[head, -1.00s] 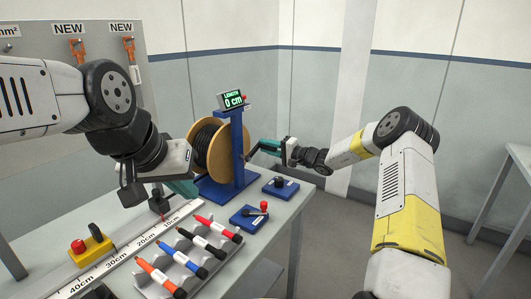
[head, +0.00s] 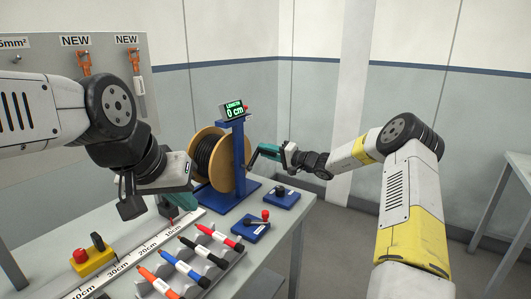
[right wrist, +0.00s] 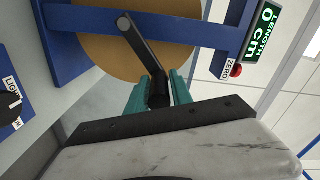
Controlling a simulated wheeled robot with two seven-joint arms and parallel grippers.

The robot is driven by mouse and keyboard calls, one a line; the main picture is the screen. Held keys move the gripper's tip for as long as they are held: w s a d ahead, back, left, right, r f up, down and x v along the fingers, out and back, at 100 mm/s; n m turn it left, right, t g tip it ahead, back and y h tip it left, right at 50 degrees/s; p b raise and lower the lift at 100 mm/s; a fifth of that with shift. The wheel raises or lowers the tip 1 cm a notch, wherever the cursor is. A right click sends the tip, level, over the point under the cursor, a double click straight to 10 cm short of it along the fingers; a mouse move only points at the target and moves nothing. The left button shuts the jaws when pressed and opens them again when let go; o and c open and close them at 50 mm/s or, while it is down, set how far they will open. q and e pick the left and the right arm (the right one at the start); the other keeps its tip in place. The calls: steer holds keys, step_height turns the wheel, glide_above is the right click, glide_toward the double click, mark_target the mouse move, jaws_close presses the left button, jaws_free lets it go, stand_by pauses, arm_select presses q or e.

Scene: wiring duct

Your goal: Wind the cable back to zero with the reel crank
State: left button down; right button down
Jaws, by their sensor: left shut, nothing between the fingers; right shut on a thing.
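The cable reel (head: 209,157) stands on the table in a blue frame (head: 240,160), with black cable wound between wooden flanges. The length display (head: 234,110) on top reads 0 cm, and it also shows in the right wrist view (right wrist: 265,20). The crank (right wrist: 140,45) is a dark arm on the reel's right side. My right gripper (head: 275,152) is shut on the crank handle (right wrist: 158,92), its teal fingers on either side of it. My left gripper (head: 184,200) is shut and empty over the table, left of the reel; its fingertips are partly hidden.
A ruler strip (head: 128,258) runs along the table. Several markers (head: 201,244) lie in a grey rack in front. A yellow box with a red button (head: 92,259) is at left. Two blue switch boxes (head: 250,229) (head: 281,198) sit near the right edge. A red zero button (right wrist: 236,70) is beside the display.

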steer(key=shift+s+a+r, duration=0.1)
steer(key=shift+a, duration=0.05)
steer(key=c, duration=1.3)
jaws_free()
steer(key=shift+o, duration=0.2)
steer(key=v, duration=0.8)
